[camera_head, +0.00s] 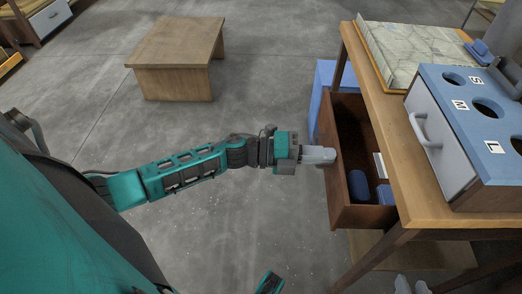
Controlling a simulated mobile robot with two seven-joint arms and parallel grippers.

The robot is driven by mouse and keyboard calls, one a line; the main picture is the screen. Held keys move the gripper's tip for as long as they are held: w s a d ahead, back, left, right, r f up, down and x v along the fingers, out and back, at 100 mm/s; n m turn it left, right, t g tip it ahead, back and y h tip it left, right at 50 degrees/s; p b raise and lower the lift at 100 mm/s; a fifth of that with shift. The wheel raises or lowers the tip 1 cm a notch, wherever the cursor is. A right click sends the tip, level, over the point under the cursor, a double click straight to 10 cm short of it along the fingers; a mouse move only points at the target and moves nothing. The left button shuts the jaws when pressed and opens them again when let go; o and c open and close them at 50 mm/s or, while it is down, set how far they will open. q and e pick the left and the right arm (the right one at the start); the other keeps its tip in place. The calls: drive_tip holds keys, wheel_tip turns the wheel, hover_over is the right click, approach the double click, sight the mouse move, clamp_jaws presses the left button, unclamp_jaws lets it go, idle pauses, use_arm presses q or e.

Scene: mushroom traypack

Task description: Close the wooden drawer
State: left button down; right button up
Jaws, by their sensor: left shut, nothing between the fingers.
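The wooden drawer (341,196) sticks out to the left from under the wooden table (405,150) on the right. It is open, and I can see inside it. A blue rounded item (358,186) and a blue and white item (385,192) lie in its near part. My left gripper (331,155) is shut and empty. Its fingertips are at the drawer's front panel, near the top edge. I cannot tell whether they touch it. A small teal part of my other arm (270,283) shows at the bottom, but my right gripper is not in view.
On the table stand a blue-topped box with holes marked S, M and L (458,88) and a map-like board (415,48). A blue box (322,88) stands behind the drawer. A low wooden table (178,52) is at the back left. The floor between is clear.

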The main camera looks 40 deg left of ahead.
sight(341, 156)
use_arm(q)
drive_tip(key=x, duration=0.6)
drive_tip(key=shift+d, duration=0.15)
drive_tip(key=shift+x, duration=0.85)
